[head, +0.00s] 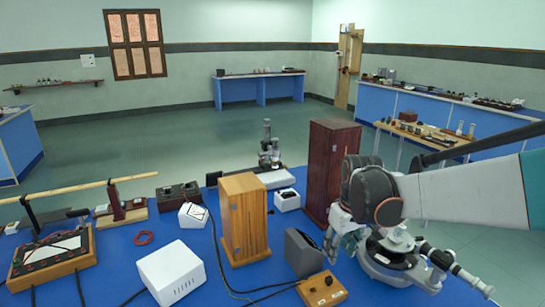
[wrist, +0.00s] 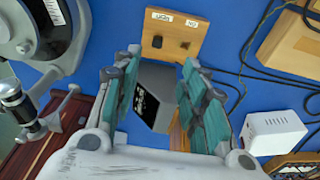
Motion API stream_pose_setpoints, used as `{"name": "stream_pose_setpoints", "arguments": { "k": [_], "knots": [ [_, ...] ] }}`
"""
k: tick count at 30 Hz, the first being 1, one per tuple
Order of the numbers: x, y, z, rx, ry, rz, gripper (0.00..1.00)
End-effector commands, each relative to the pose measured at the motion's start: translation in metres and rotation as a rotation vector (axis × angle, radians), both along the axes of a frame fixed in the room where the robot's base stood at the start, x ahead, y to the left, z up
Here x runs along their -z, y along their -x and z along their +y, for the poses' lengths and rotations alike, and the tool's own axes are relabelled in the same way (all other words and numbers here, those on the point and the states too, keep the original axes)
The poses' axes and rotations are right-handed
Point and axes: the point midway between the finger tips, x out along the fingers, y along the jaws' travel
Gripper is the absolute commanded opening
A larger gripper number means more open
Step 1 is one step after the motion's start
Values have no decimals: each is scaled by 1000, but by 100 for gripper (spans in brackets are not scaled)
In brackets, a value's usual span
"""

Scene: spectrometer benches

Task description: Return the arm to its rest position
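My gripper (head: 342,238) hangs from my bent arm (head: 450,190) at the right of the head view, over the bench and close to the metal spectrometer (head: 392,262). The wrist view shows its two teal-padded fingers (wrist: 160,70) spread apart with nothing held between them. A dark grey box (wrist: 153,97) shows in the gap, beyond the fingers; in the head view this grey box (head: 303,252) stands left of the gripper. My arm hides part of the spectrometer, and the finger tips are hard to make out in the head view.
A tall dark red cabinet (head: 329,165) stands just behind my gripper, a light wooden cabinet (head: 243,220) further left. A wooden switch board (head: 322,289) lies in front, with black cables left of it. A white box (head: 171,273) stands left. Open floor lies beyond the blue bench.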

Motion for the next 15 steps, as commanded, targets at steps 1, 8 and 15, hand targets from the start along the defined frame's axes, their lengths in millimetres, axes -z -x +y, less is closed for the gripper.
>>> {"name": "stream_pose_setpoints", "arguments": {
  "k": [1, 8, 15],
  "knots": [
    [-8, 11, 1, 14, 0, -17, 40],
    [-38, 53, 2, 84, -7, -105, 40],
    [-58, 97, 3, 156, -22, -195, 40]
  ]
}}
